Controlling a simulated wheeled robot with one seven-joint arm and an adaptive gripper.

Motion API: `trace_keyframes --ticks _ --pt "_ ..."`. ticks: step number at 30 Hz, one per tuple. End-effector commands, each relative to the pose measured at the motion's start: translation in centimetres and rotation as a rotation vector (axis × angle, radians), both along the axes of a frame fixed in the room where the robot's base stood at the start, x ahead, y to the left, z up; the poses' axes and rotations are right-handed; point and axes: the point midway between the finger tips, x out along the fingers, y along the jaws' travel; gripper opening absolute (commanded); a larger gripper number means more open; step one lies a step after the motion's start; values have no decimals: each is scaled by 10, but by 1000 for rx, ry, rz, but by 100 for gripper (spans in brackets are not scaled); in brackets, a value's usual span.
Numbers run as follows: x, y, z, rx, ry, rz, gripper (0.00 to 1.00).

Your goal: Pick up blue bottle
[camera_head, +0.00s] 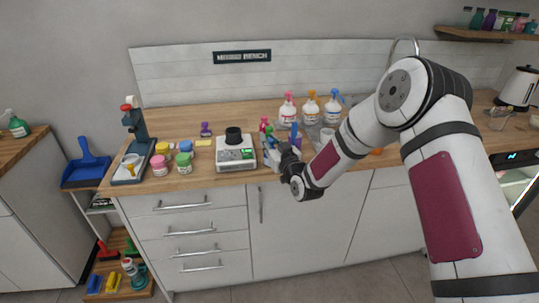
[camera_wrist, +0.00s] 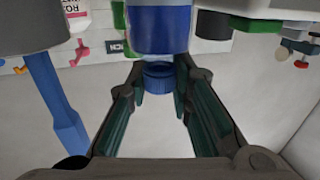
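In the wrist view a blue bottle (camera_wrist: 158,38) with a ribbed blue cap (camera_wrist: 159,78) and a pale label hangs into the picture from the top, as the view looks upside down. My gripper (camera_wrist: 162,82) is open, with one finger on each side of the cap. I cannot tell whether the fingers touch it. In the head view my gripper (camera_head: 285,152) is at the counter's front edge, beside a small group of bottles. The blue bottle is hard to make out there, largely hidden by the gripper.
A blue handle (camera_wrist: 58,115) stands close beside my gripper in the wrist view. On the counter, a white scale (camera_head: 235,157) is left of the gripper and spray bottles (camera_head: 310,107) stand behind it. Pink and green jars (camera_head: 161,166) and a microscope (camera_head: 136,124) are further left.

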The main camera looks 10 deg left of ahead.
Motion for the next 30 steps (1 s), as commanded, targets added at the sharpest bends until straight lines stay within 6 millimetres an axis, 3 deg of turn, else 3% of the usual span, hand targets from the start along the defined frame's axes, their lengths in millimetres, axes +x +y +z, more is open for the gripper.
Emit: trace_keyframes --ticks 14,24,30 --pt "0 0 2 -1 0 0 0" --pt "0 0 39 -1 -4 0 0" --pt "-46 -14 40 -2 3 0 0"
